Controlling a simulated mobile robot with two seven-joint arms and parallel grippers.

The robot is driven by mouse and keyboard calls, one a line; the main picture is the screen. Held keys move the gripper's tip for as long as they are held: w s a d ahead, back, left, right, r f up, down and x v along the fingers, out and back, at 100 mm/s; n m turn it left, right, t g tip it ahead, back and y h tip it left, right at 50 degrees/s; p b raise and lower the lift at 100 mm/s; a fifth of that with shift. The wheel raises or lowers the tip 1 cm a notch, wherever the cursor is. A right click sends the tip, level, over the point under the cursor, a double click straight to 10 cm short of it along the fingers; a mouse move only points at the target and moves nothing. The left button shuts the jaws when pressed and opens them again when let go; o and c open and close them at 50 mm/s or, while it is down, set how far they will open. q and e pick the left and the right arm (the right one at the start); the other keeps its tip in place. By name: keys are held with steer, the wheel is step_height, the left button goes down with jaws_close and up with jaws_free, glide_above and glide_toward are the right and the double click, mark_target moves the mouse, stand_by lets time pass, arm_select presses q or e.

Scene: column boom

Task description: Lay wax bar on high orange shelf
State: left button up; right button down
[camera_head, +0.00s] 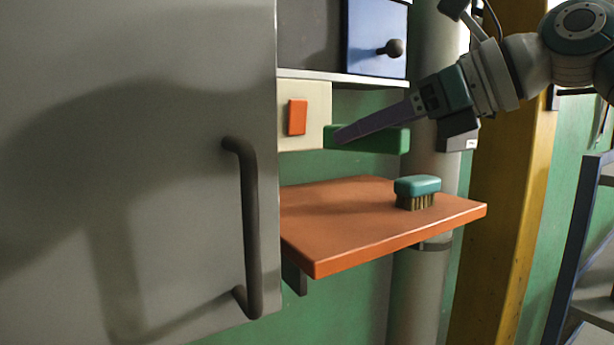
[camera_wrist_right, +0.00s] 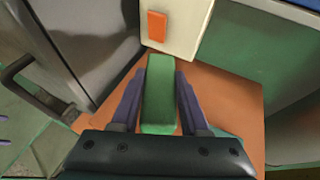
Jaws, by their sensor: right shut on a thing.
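The wax bar is a green block (camera_head: 385,140). My right gripper (camera_head: 350,134) is shut on it and holds it roughly level, above the orange shelf (camera_head: 340,230). In the right wrist view the bar (camera_wrist_right: 159,95) lies between the two purple fingers, with the orange shelf (camera_wrist_right: 232,100) behind and below it. The bar looks clear of the shelf, with a gap under it in the head view. Two purple tips at the left edge of the wrist view look like my left gripper (camera_wrist_right: 4,131), spread apart with nothing between them.
A teal-topped brush (camera_head: 417,191) stands on the shelf's right part. A grey cabinet door with a dark handle (camera_head: 245,230) borders the left. A cream plate with an orange switch (camera_head: 297,117) is behind. A blue drawer (camera_head: 376,38) hangs above. The shelf's left and front are bare.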

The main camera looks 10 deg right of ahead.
mark_target(361, 221)
step_height(361, 221, down, 8)
steer(key=shift+r+p, duration=0.2)
steer(key=shift+p, duration=0.7)
steer(key=shift+f, duration=0.45)
steer(key=shift+c, duration=2)
jaws_free()
steer(key=shift+f, duration=0.15)
